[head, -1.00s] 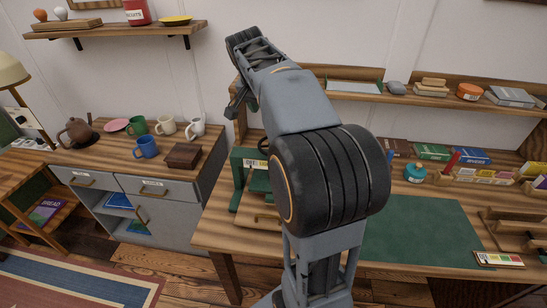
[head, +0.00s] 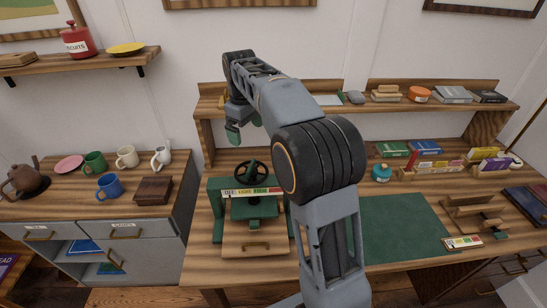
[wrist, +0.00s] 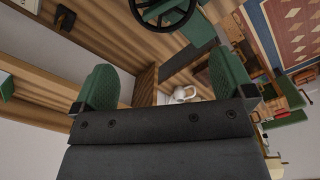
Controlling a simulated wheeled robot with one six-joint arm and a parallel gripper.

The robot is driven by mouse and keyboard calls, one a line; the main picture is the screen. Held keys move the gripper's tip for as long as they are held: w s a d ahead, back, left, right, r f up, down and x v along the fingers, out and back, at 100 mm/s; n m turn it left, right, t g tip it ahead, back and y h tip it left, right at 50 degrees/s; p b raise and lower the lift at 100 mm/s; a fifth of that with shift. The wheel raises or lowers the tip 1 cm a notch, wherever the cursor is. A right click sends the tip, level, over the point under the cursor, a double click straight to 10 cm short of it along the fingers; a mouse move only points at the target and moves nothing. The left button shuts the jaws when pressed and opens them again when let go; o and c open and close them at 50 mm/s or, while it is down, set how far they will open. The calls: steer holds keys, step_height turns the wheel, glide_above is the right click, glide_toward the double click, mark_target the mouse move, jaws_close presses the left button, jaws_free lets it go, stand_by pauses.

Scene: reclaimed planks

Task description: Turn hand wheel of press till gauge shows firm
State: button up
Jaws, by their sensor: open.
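The green press (head: 216,222) stands on the left part of the workbench. Its black hand wheel (head: 252,169) sits on top, and a labelled gauge strip (head: 252,192) runs across its front. The gauge's words and any pointer are too small to read surely. My gripper (head: 232,137) is raised above and slightly left of the wheel, apart from it. In the wrist view my gripper (wrist: 163,80) has its two green fingers wide apart with nothing held. The wheel (wrist: 161,29) shows at the top edge there, partly cut off, beyond the fingers.
A bench shelf (head: 330,111) runs behind the press. A green mat (head: 400,228) lies bare to the right, partly behind my arm. Mugs, including a blue mug (head: 109,187), and a brown box (head: 153,190) stand on the left cabinet.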

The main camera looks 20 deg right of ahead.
mark_target(251, 165)
steer(key=f+n, duration=0.1)
steer(key=f, duration=0.3)
steer(key=f+n, duration=0.1)
steer(key=f, duration=0.4)
steer(key=f+n, duration=0.1)
steer(key=f, duration=0.3)
steer(key=shift+s+d+f+n, duration=0.1)
steer(key=shift+s+f+n, duration=0.2)
steer(key=shift+c, duration=0.3)
steer(key=c, duration=0.8)
